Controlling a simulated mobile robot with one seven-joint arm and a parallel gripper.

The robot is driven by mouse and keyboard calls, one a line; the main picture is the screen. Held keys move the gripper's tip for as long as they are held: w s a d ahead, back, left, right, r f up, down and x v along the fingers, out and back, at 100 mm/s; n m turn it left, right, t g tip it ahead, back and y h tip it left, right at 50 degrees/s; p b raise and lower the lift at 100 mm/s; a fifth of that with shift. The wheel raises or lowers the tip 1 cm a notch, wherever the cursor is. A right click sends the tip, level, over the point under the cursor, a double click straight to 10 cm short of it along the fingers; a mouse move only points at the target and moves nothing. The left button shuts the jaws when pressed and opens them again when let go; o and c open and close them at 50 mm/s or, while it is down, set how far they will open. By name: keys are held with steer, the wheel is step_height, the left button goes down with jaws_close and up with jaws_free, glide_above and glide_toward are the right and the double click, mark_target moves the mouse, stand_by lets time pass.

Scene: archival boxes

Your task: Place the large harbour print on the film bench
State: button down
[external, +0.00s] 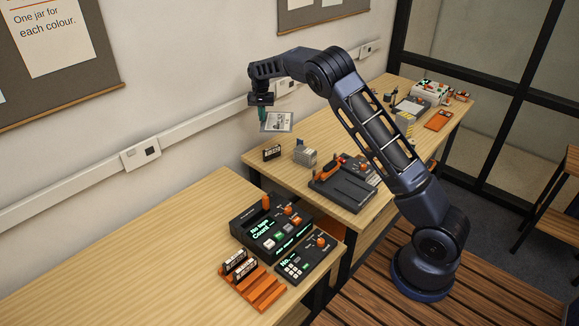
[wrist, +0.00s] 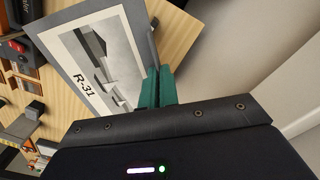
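My gripper (external: 262,113) is above the back bench, and its teal fingers (wrist: 158,87) are shut on the edge of a flat print. The print (external: 277,122) has a pale border and a grey picture of angular, block-like shapes. In the wrist view the print (wrist: 92,65) is marked "R-31" and hangs tilted, clear of the bench top. I cannot tell from the picture whether it is the large harbour print. Two wooden benches show: the back bench (external: 262,160) and the front bench (external: 130,255). No label shows which is the film bench.
On the back bench are a small black labelled item (external: 272,153), a grey block stack (external: 305,156) and a black device (external: 343,188). The front bench holds a display console (external: 262,232), a keypad unit (external: 305,260) and an orange rack (external: 262,290). Its left part is bare.

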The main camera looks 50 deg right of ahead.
steer(key=a+n, duration=0.5)
steer(key=a, duration=2.2)
steer(key=n, duration=0.5)
glide_above(187, 226)
step_height(187, 226, down, 20)
steer(key=shift+d+r, duration=0.1)
steer(key=shift+r, duration=0.1)
steer(key=shift+f, duration=0.15)
steer(key=c, duration=1.8)
jaws_free()
steer(key=shift+c, duration=0.2)
steer(key=shift+o, duration=0.8)
